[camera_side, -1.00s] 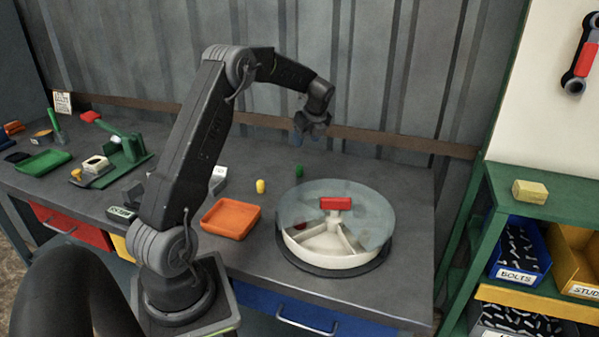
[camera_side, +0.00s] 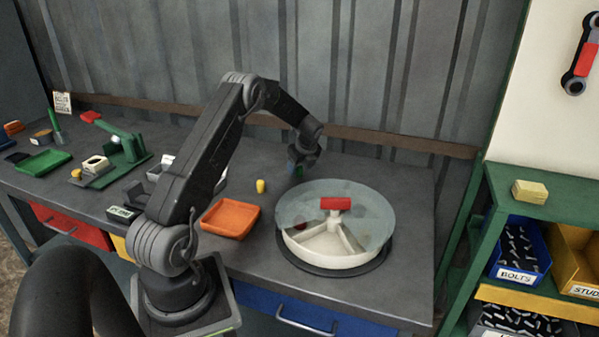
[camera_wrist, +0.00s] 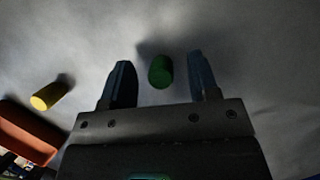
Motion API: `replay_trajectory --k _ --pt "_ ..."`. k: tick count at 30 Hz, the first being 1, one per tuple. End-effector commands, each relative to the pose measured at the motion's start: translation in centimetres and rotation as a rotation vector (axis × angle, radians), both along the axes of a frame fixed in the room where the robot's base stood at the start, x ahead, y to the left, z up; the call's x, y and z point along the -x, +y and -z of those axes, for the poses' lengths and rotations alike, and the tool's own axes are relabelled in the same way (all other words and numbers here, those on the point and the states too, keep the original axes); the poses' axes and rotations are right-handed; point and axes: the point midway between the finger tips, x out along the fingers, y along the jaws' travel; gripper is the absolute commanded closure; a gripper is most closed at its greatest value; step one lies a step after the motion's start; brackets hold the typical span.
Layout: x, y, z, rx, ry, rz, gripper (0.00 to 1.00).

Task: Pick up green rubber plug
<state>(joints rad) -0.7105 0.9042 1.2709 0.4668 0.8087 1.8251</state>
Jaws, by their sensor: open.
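The green rubber plug (camera_wrist: 160,72) stands between the two open blue-grey fingers of my gripper (camera_wrist: 160,82) in the wrist view, with a gap on both sides. In the side view, my gripper (camera_side: 299,168) is low over the bench behind the round container, right at the plug. Only a bit of the green plug (camera_side: 300,172) shows there; the fingers cover most of it. The fingers touch nothing that I can make out.
A yellow plug (camera_side: 261,186) stands left of my gripper, near an orange tray (camera_side: 230,218). A round white divided container (camera_side: 340,255) with a clear lid and red handle (camera_side: 335,203) is in front and right. The bench behind is clear.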

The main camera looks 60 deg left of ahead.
Motion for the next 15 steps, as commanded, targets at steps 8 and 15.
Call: replay_trajectory --k 8,15 --pt "0.01 0.14 0.32 -0.001 0.000 0.000 0.45" --pt "0.02 0.13 0.30 0.000 0.000 0.000 0.68"
